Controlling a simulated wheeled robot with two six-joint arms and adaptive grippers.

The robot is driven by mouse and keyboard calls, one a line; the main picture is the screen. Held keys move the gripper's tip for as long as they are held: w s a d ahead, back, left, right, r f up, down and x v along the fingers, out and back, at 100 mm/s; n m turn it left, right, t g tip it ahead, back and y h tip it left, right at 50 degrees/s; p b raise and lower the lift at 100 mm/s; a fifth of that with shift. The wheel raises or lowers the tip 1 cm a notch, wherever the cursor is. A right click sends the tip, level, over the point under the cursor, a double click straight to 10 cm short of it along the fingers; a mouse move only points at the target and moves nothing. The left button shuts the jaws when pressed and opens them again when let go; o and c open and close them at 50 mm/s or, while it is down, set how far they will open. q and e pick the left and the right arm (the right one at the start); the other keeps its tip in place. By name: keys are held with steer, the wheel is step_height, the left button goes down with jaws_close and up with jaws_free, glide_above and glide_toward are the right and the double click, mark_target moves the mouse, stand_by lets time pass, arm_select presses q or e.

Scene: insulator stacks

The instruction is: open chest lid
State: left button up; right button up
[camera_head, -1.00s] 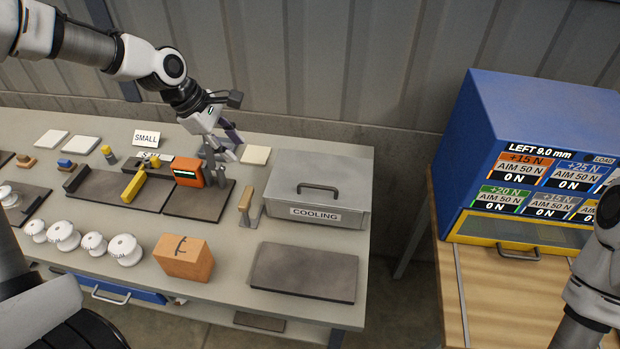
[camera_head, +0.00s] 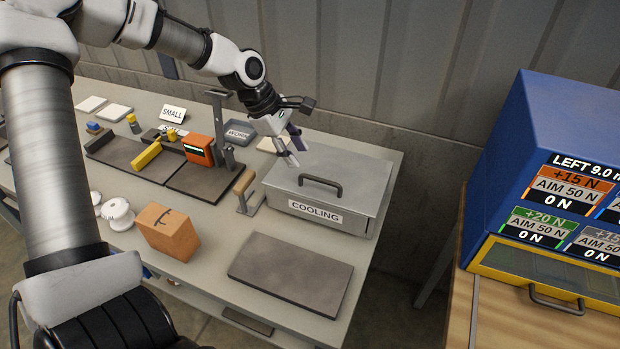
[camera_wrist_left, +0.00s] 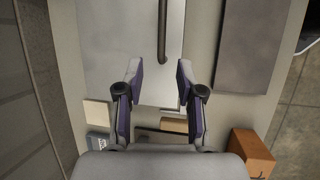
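The chest (camera_head: 350,205) is a grey metal box labelled COOLING near the right end of the workbench. Its lid (camera_head: 362,180) is closed, with a dark bar handle (camera_head: 320,184) on top. The lid (camera_wrist_left: 105,45) and handle (camera_wrist_left: 162,35) also show in the left wrist view. My left gripper (camera_head: 296,152) is above and just left of the chest's back left corner, apart from the handle. In the left wrist view its two fingers (camera_wrist_left: 158,85) are spread with nothing between them, and the handle lies beyond the tips. My right gripper is not in view.
An orange-brown block (camera_head: 168,232) and a wooden-handled tool (camera_head: 245,190) stand left of the chest. A dark flat plate (camera_head: 291,272) lies in front. An orange meter (camera_head: 199,150) stands further left. A blue cabinet (camera_head: 540,130) stands on a wooden table at right.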

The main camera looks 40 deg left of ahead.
mark_target(310, 176)
arm_select(q)
steer(key=x, duration=0.6)
steer(key=shift+s+a+f, duration=0.1)
steer(key=shift+s, duration=0.15)
steer(key=shift+w+d+f, duration=0.25)
steer(key=shift+w+f, duration=0.05)
steer(key=shift+f, duration=0.1)
steer(key=shift+s+r, duration=0.1)
steer(key=shift+s, duration=0.1)
jaws_close()
